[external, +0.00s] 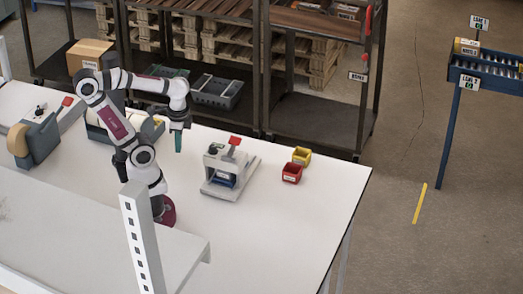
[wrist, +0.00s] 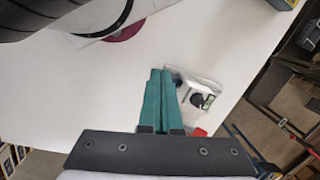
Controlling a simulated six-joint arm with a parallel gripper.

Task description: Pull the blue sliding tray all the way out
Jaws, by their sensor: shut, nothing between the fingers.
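The blue sliding tray (external: 224,180) sits low in the front of a pale grey press-like station (external: 214,161) with a red lever on top, on the white table. It seems to sit inside the station's frame; how far out it is, I cannot tell. My gripper (external: 178,150) points down, shut and empty, above the table to the left of the station and apart from it. In the wrist view my green fingers (wrist: 160,72) are together, with the station (wrist: 200,92) just beyond them to the right, partly hidden.
A red bin (external: 292,173) and a yellow bin (external: 302,156) stand right of the station. A tape-dispenser-like device (external: 36,140) is at the left. The white table (external: 290,225) is clear in front of the station. Dark shelving (external: 320,80) stands behind.

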